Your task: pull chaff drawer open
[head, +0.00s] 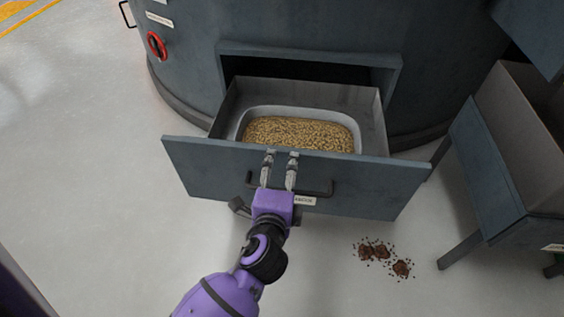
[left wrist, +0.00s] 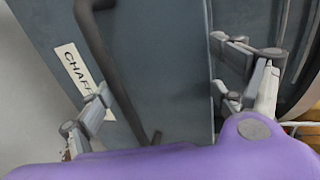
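The chaff drawer (head: 375,190) is a blue-grey drawer that stands pulled out from the round machine. Its dark bar handle (head: 322,191) and a white label (head: 304,201) are on the front. My left gripper (head: 281,156) is at the drawer front, its two fingers apart and its tips near the top edge. In the left wrist view the gripper (left wrist: 165,85) is open, with the handle (left wrist: 116,70) between the fingers, closer to the left one. The label there reads "CHAF", partly hidden. I cannot tell whether a finger touches the drawer. My right gripper is not in view.
A pale tub (head: 239,127) full of golden grainy material sits inside the drawer. Brown clumps and crumbs (head: 384,256) lie on the floor at right. A blue-grey metal hopper on legs (head: 490,165) stands close at right. The floor at left is clear.

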